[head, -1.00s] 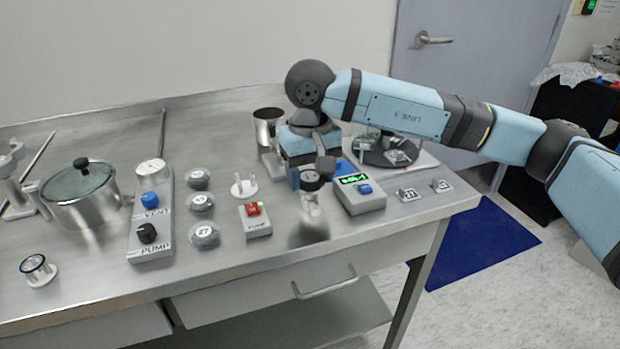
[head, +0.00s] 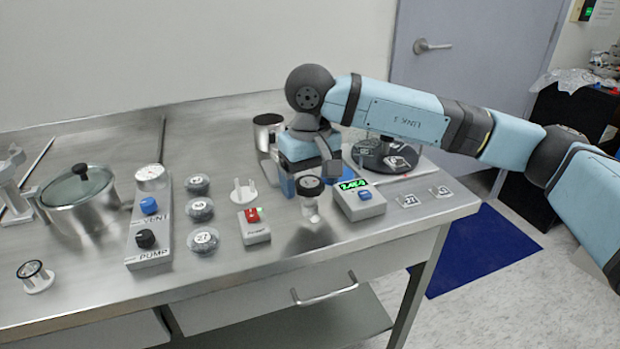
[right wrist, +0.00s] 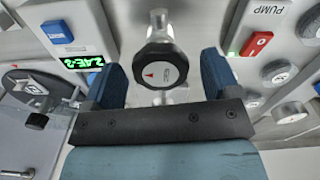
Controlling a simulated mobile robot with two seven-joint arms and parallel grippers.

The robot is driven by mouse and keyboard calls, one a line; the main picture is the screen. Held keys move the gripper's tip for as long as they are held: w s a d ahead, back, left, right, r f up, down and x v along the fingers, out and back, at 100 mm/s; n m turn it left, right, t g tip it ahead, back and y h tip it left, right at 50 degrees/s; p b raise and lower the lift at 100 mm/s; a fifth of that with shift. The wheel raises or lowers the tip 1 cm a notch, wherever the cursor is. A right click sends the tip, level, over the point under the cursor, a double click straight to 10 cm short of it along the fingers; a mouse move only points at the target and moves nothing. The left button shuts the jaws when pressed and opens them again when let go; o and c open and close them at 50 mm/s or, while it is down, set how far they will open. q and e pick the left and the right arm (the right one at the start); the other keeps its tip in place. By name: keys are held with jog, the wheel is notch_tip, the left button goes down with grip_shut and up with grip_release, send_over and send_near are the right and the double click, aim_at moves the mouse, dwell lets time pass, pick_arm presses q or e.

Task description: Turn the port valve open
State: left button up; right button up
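The port valve has a round black knob (head: 310,185) on a short metal stem, standing upright near the bench's front edge. In the right wrist view the knob (right wrist: 160,72) shows a red arrow on its cap, pointing left. My right gripper (head: 309,172) is at the valve, just behind and above the knob in the head view. In the right wrist view its two blue fingers are spread, one on each side of the knob, with gaps visible. It is open and holds nothing. My left gripper is not in view.
A readout box (head: 363,200) with green digits stands close right of the valve, and a red-switch box (head: 255,232) close left. Further left are a vent and pump panel (head: 150,225), several labelled discs and a lidded pot (head: 85,210). A metal cup (head: 268,128) stands behind.

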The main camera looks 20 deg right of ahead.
aim_at(309, 182)
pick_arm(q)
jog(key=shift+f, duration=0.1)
pick_arm(e)
notch_tip(309, 182, up, 7)
jog(key=shift+r+p, duration=0.15)
jog(key=shift+p, duration=0.7)
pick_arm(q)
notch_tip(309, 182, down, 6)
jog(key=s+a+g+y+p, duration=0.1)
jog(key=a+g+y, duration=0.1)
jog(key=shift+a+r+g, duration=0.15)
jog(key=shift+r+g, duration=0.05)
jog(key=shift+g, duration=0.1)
pick_arm(e)
notch_tip(309, 182, up, 6)
jog(key=shift+r, duration=0.25)
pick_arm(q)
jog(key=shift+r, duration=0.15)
